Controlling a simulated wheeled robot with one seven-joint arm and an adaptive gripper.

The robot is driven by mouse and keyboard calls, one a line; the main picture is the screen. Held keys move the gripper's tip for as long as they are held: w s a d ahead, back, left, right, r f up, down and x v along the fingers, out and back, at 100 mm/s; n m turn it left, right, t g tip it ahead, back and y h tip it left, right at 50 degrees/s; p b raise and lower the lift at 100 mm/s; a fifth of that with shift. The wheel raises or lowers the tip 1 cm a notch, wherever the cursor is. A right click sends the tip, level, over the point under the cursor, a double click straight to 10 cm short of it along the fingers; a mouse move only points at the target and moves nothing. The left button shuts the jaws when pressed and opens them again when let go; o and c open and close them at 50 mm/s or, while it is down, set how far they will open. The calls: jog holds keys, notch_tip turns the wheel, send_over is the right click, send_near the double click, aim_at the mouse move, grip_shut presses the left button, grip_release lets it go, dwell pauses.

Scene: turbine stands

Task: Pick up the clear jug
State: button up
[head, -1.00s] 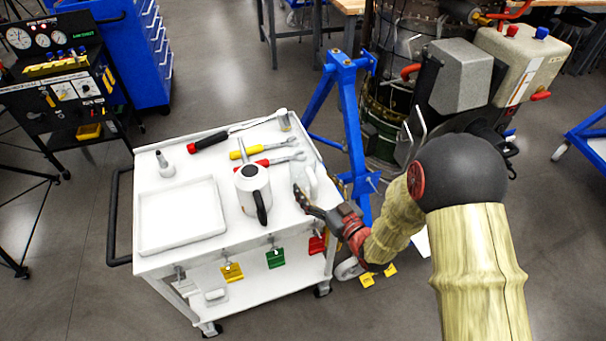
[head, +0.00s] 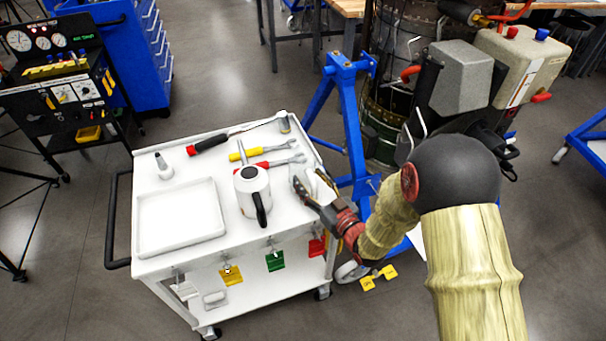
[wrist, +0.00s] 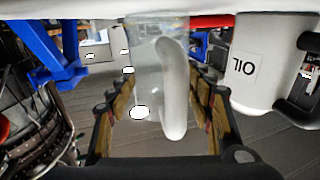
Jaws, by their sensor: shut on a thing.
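The clear jug (head: 301,177) is see-through and stands near the right edge of the white cart top, right of the white oil can. In the wrist view the clear jug (wrist: 150,65) appears upside down between the two rows of finger pads, its pale curved handle facing me. My gripper (head: 313,184) reaches in from the right with a finger on either side of the jug and is shut on it. In the wrist view my gripper (wrist: 160,105) flanks the jug. I cannot tell whether the jug's base is clear of the cart top.
The white can (head: 252,187), marked OIL in the wrist view (wrist: 255,65), stands close left of the jug. Several hand tools (head: 265,162) lie behind it. A white tray (head: 143,232) takes the cart's left side. A blue stand (head: 347,130) rises behind right.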

grip_shut()
dwell(0.5)
dwell(0.5)
